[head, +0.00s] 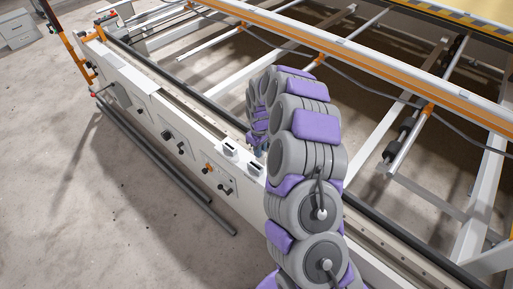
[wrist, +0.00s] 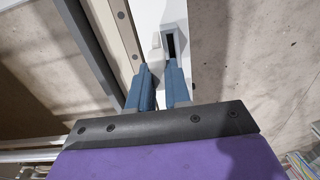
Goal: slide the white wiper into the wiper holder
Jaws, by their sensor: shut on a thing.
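My gripper (wrist: 160,68) has two blue fingers. They are a little apart and shut on the white wiper (wrist: 156,53), a small pale piece that shows between and just beyond the fingertips. In the head view, my gripper (head: 257,150) is low over the machine's rail, mostly hidden by my arm. Two white slotted boxes (head: 229,148) (head: 255,168) stand on the rail beside it.
The long white machine rail (head: 180,125) carries dark knobs and an orange one (head: 208,168) on its front face. Behind it are gantry bars and an orange-striped beam (head: 340,52). Grey tubes (head: 185,165) run along the front, low down.

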